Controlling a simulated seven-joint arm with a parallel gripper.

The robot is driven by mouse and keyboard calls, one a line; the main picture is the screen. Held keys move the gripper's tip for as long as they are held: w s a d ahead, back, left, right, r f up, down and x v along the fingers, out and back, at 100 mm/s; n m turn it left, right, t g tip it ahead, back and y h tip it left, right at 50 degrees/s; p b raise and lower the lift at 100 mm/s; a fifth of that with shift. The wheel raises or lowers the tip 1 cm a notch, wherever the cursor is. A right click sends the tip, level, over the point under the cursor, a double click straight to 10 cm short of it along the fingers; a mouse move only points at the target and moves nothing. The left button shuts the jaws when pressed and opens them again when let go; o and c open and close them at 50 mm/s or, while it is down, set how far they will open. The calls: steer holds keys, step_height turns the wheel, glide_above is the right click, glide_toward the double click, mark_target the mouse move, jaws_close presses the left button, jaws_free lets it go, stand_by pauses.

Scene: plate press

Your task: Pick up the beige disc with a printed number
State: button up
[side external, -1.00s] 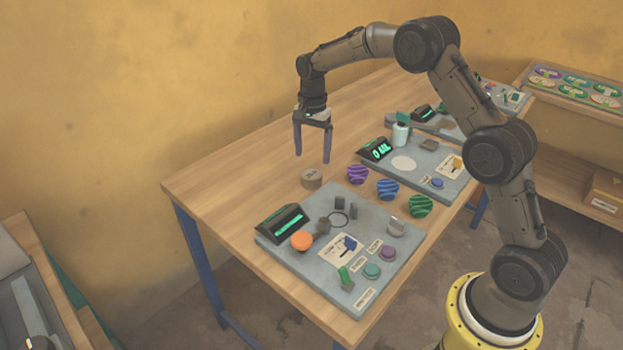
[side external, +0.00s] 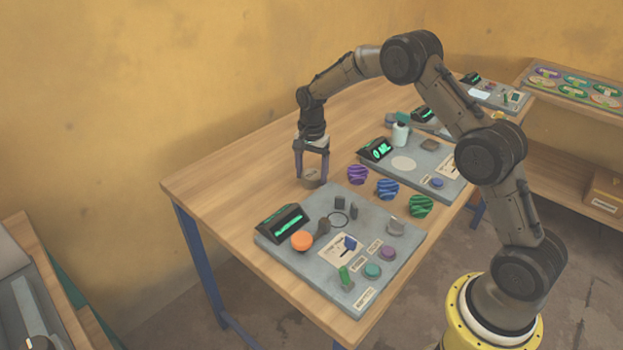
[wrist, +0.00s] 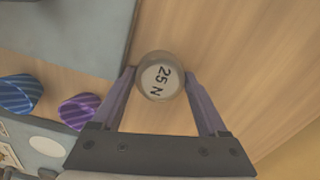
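The beige disc (side external: 311,179) stands on the wooden table, just behind the near grey panel. In the wrist view the disc (wrist: 160,78) shows "25 N" printed on its top. My gripper (side external: 311,178) is lowered over the disc, with one finger on either side of it. In the wrist view the fingertips (wrist: 160,76) reach the disc's left and right sides. They look very close to it or touching; I cannot tell whether they press on it. The disc looks to be at table level.
The near grey panel (side external: 378,268) holds a display, an orange knob (side external: 301,240) and several buttons. Purple (side external: 358,174), blue (side external: 387,189) and green (side external: 420,206) striped pieces lie right of the disc. A second panel (side external: 440,187) lies behind them. The table's left part is clear.

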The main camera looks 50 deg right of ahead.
steer(key=c, duration=1.1)
steer(key=shift+r, duration=0.1)
